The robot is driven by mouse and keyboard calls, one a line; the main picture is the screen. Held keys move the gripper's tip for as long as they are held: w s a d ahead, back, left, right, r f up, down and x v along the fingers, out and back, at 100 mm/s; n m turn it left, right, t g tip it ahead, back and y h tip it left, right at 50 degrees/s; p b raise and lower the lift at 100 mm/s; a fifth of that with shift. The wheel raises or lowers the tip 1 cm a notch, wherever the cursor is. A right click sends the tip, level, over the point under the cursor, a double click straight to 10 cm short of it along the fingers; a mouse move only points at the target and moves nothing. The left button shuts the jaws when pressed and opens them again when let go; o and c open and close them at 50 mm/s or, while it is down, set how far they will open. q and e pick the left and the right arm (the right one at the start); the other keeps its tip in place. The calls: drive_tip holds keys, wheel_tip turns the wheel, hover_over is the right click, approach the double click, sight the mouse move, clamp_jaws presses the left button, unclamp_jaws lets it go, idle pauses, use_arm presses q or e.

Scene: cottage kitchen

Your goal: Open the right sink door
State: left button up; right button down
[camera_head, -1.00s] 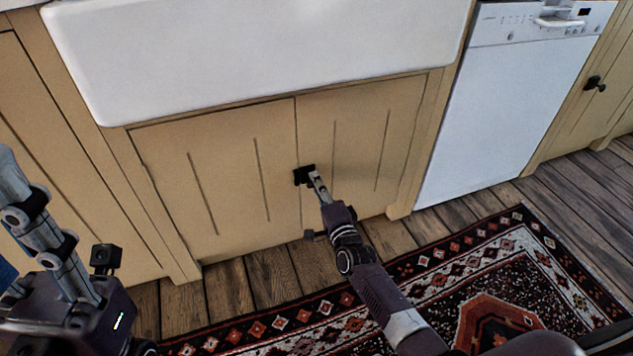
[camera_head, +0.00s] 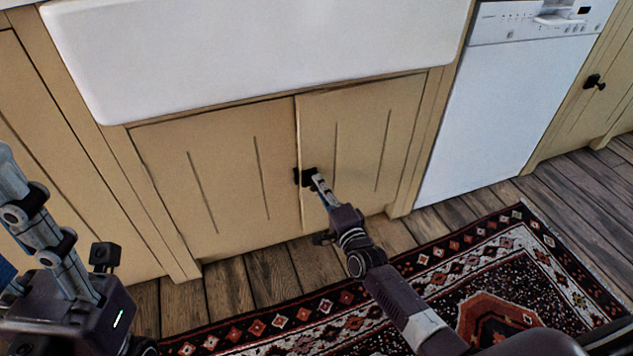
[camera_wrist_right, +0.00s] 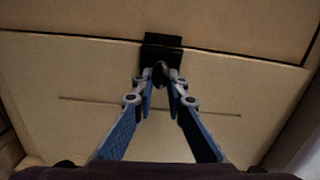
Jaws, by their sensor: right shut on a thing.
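The right sink door (camera_head: 365,140) is a tan wooden panel under the white sink. It stands slightly ajar, its left edge a little out from the left sink door (camera_head: 215,180). The right door's dark knob (camera_head: 309,176) is at that left edge. My right gripper (camera_head: 315,181) is at this knob. In the right wrist view, the fingers of my right gripper (camera_wrist_right: 161,80) close on the round dark knob (camera_wrist_right: 160,70) in front of the door face (camera_wrist_right: 75,130). My left gripper (camera_head: 103,257) is at the lower left, away from the doors; its fingers are not clear.
The white sink (camera_head: 260,50) overhangs the doors. A white dishwasher (camera_head: 500,110) stands to the right. A patterned rug (camera_head: 540,260) lies on the wood floor (camera_head: 275,280) in front, and the floor before the doors is free of loose objects.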

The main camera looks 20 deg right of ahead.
drive_tip(key=s+d+y+p, duration=0.1)
drive_tip(key=s+d+p, duration=0.3)
drive_tip(key=s, duration=0.7)
drive_tip(key=shift+s+d+n, duration=0.3)
drive_tip(key=shift+s+d, duration=0.1)
drive_tip(key=shift+d, duration=0.45)
drive_tip(key=c, duration=1.9)
unclamp_jaws()
drive_tip(key=shift+a, duration=0.1)
drive_tip(key=shift+s, duration=0.1)
drive_tip(key=s+d, duration=0.1)
drive_tip(key=s, duration=1)
drive_tip(key=shift+s+d, duration=0.35)
